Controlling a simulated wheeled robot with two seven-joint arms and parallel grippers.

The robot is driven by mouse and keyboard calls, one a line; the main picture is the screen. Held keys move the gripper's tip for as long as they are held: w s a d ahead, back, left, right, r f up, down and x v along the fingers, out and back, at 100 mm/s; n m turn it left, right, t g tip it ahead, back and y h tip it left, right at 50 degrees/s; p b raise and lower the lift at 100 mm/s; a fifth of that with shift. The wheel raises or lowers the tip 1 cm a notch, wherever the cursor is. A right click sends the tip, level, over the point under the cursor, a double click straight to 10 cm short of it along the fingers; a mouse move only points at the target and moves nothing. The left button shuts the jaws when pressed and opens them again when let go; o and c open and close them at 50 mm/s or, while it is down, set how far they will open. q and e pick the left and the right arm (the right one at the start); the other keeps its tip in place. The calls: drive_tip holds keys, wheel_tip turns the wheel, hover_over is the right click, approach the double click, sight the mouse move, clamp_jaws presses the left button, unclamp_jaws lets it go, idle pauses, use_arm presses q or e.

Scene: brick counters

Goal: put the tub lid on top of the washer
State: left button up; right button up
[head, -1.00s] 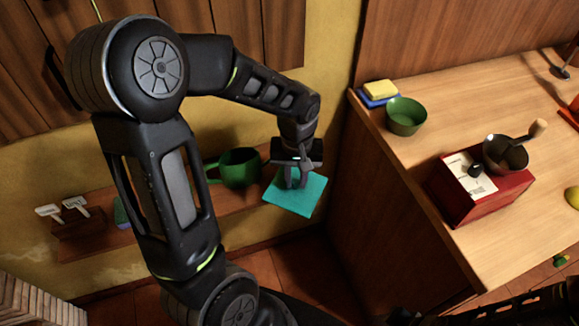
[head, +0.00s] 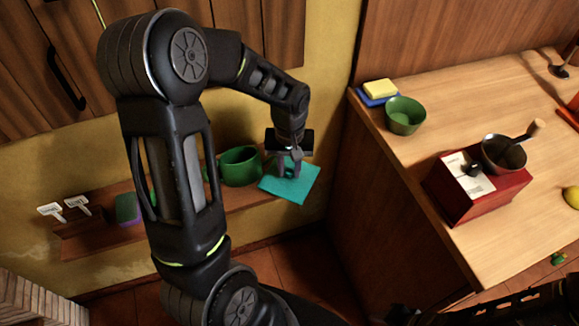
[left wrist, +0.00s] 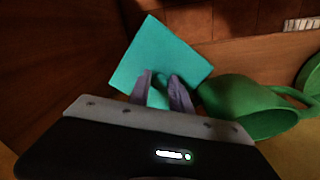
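The tub lid looks to be the teal square plate (head: 303,187) with a small knob, also in the left wrist view (left wrist: 172,55). My left gripper (head: 288,172) is over it. In the left wrist view the fingers (left wrist: 160,90) stand on both sides of the knob and look shut on it. The lid is near the wall shelf, beside a green mug; the exact gap below it is hard to tell. I cannot identify a washer in these views. My right gripper is not in view; only a dark arm part shows at the bottom right.
The green mug (head: 240,166) and a sponge (head: 126,208) are on the wooden shelf (head: 90,240). On the right counter (head: 415,155) are a green bowl (head: 405,116), a yellow sponge (head: 380,88) and a red box (head: 480,203) bearing a pan (head: 503,155).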

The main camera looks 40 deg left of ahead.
sight(290, 171)
use_arm(q)
drive_tip(key=o, duration=0.3)
wheel_tip(290, 171, up, 12)
drive_tip(key=shift+r, duration=0.2)
idle(0.5)
drive_tip(key=shift+f, duration=0.1)
idle(0.4)
